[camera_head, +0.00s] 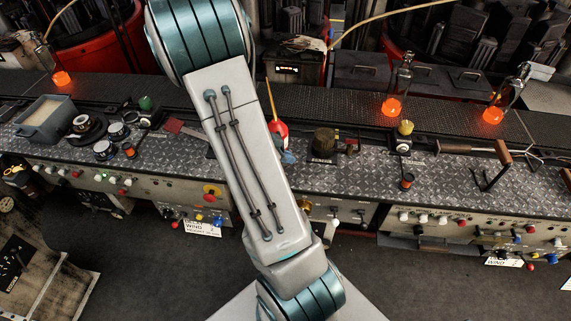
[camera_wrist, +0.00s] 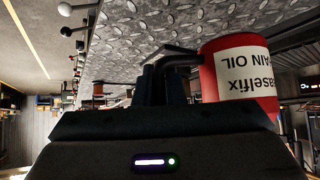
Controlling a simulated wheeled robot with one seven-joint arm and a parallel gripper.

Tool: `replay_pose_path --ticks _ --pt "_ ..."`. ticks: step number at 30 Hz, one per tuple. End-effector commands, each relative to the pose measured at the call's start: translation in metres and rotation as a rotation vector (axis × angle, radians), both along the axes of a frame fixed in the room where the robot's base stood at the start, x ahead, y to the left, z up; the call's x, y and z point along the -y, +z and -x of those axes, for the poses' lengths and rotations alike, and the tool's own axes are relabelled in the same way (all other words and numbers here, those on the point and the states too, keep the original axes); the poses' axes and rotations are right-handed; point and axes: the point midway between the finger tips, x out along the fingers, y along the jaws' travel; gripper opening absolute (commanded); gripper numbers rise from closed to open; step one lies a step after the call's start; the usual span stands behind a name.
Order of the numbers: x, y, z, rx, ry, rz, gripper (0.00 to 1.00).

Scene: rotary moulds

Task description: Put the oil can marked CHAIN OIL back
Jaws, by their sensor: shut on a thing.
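The red oil can (camera_head: 278,133), with a long yellow spout pointing up, shows just right of my arm over the patterned metal bench top, partly hidden by the arm. In the wrist view, which is upside down, the red can (camera_wrist: 210,78) has a white label reading "AIN OIL". My gripper (camera_wrist: 167,76) is shut on the can's dark handle, beside its body. The can looks upright. I cannot tell whether its base touches the bench. In the head view my arm hides most of the gripper.
The patterned bench top (camera_head: 345,180) has some free room near the can. A dark knob (camera_head: 324,140) stands to the right. Round tins and a grey tub (camera_head: 46,117) are at left. A wooden-handled tool (camera_head: 503,153) lies at right.

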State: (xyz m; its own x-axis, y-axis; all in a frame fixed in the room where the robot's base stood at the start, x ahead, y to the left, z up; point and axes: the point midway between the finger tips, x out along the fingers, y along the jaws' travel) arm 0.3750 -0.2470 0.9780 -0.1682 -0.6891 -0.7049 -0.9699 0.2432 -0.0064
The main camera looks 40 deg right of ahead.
Motion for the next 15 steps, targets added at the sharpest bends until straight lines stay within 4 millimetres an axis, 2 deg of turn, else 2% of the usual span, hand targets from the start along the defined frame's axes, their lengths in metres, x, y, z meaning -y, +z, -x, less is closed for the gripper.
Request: replay_pose_path --ticks 2,10,15 --pt "0.001 -0.003 -0.001 0.0 -0.001 0.001 0.0" --pt "0.001 -0.035 -0.001 -0.002 0.001 0.001 0.0" --pt "0.001 -0.04 -0.001 0.002 -0.001 0.001 0.0"
